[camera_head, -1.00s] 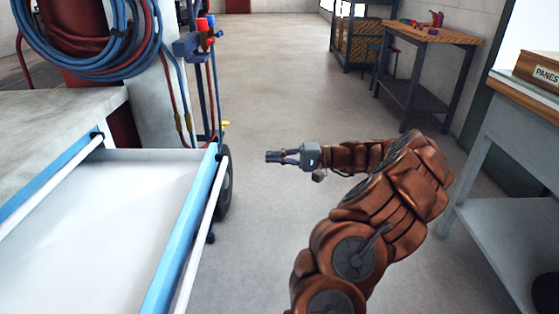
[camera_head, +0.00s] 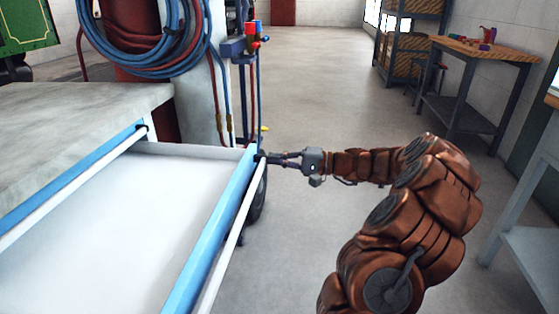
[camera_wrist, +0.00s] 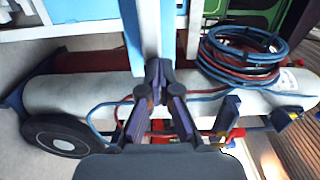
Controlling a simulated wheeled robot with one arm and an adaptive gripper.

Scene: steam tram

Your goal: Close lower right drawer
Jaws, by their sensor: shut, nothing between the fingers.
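The open drawer (camera_head: 120,215) is pulled far out on the left in the head view. It has a white inside, a blue front (camera_head: 212,232) and a white bar handle (camera_head: 235,225) along its outer side. A second blue front with a white bar (camera_head: 75,185) lies further left, closer to the cabinet. My gripper (camera_head: 268,159) is shut and empty. Its tips are at the far end of the open drawer's front, by the handle's end mount. In the wrist view my gripper (camera_wrist: 160,70) points at the end of the blue front (camera_wrist: 135,40). Contact cannot be told.
A cart with a gas cylinder (camera_wrist: 80,95), a wheel (camera_wrist: 60,137) and coiled blue and red hoses (camera_head: 150,40) stands just behind the drawer. A grey worktop (camera_head: 70,105) is at left. Open floor (camera_head: 330,75) lies behind; workbenches (camera_head: 475,50) stand at right.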

